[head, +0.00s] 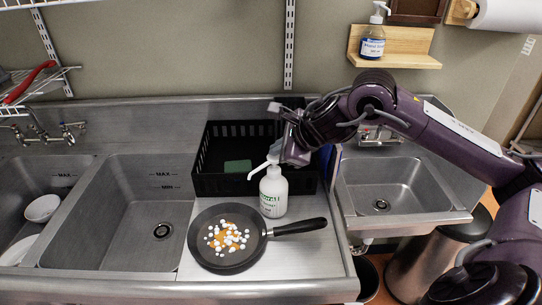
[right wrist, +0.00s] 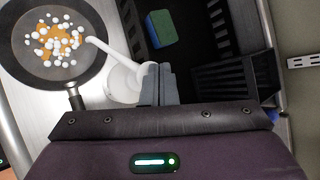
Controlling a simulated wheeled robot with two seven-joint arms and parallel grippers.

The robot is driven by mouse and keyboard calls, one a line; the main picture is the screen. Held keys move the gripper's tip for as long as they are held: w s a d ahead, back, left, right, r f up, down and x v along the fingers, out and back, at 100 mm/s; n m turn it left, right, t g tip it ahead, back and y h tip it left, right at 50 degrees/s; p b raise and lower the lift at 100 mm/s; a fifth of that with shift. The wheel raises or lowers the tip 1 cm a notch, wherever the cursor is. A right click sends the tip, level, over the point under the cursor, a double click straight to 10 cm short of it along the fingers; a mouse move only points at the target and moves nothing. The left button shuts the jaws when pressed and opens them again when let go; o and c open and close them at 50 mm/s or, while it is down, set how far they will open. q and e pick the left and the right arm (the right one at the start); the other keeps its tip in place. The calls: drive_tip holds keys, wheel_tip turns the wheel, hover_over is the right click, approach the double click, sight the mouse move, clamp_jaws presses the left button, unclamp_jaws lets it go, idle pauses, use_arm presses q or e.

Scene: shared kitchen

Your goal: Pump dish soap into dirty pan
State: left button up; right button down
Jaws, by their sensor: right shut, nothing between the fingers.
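The dirty pan (head: 231,262) sits on the steel counter, handle pointing right. Its inside has an orange-brown stain with several white blobs on it. The pan also shows in the right wrist view (right wrist: 30,68). The white dish soap pump bottle (head: 273,194) stands upright just behind the pan's handle, with its spout pointing left over the pan's back edge. In the right wrist view the bottle (right wrist: 124,84) is partly hidden by my fingers. My right gripper (head: 290,155) is shut and empty at the pump head. I cannot tell whether it touches it. My left gripper is not in view.
A black crate (head: 207,184) with a green-blue sponge (head: 237,166) stands behind the bottle. A steel sink (head: 128,235) is at left and a small hand sink (head: 385,190) at right. Another soap bottle (head: 373,40) stands on a wooden shelf (head: 420,62).

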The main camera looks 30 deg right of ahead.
wheel_tip(320, 180, up, 6)
drive_tip(key=p, duration=0.5)
drive_tip(key=shift+p, duration=0.3)
idle(2.3)
